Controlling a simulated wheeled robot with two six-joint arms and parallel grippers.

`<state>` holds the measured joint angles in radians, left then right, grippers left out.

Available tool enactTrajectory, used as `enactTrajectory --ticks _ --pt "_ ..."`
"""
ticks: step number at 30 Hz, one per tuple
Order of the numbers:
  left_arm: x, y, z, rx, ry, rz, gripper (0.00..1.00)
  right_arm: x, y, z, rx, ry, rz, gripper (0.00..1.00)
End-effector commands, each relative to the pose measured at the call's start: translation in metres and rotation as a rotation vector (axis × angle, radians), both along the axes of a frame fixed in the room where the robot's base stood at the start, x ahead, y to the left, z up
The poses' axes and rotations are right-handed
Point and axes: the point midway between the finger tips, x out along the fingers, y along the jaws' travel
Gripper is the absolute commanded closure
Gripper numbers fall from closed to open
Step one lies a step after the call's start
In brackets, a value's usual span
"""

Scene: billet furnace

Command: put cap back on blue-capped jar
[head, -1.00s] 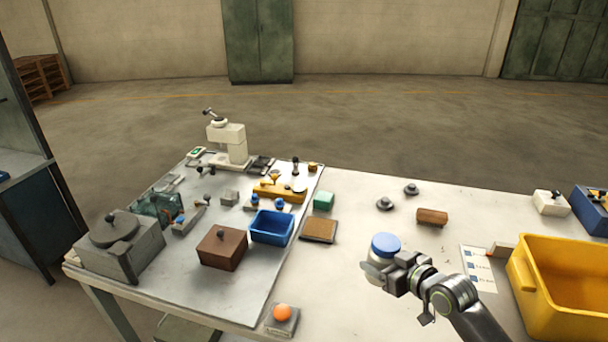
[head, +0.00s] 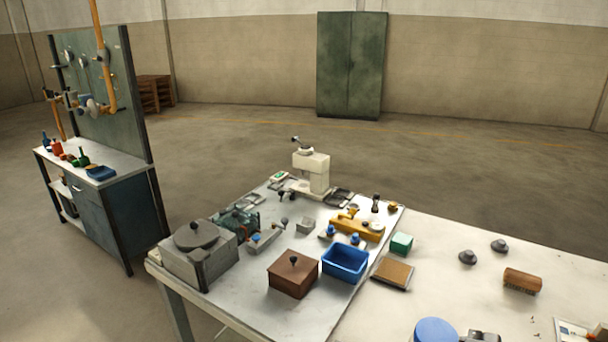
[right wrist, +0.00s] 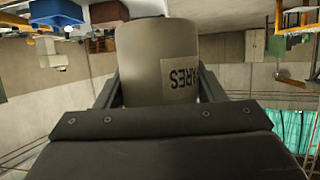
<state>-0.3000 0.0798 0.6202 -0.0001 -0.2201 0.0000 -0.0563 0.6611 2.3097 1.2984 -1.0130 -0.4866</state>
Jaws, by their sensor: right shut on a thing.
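The blue cap (head: 436,330) shows at the bottom edge of the head view, seen from above, on the jar that my right gripper holds. The jar body is cut off there. In the right wrist view the pale grey jar (right wrist: 150,62) with a dark-lettered label stands between the two fingers. My right gripper (right wrist: 158,92) is shut on the jar. Only a small part of the gripper (head: 480,337) shows in the head view. The cap cannot be made out in the wrist view, so how it is seated is unclear. My left gripper is not in view.
On the table are a blue bin (head: 345,278), a brown box (head: 293,290), a cork-coloured pad (head: 392,273), a green block (head: 401,243) and a brown roll (head: 522,280). Two grey knobs (head: 468,257) lie at the back right. The table's right middle is largely clear.

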Motion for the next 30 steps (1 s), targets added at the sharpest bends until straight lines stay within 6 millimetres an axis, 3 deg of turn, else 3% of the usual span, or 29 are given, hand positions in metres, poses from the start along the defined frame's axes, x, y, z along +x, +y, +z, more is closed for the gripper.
enactTrajectory --ticks 17,22,30 --pt "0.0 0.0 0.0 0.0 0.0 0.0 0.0 0.001 0.003 0.0 0.004 -0.001 0.008 0.84" --pt "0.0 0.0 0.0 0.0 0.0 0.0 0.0 0.004 0.018 -0.001 0.007 -0.002 0.076 0.84" --pt "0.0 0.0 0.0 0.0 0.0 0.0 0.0 0.01 0.06 -0.006 0.01 -0.003 0.275 0.84"
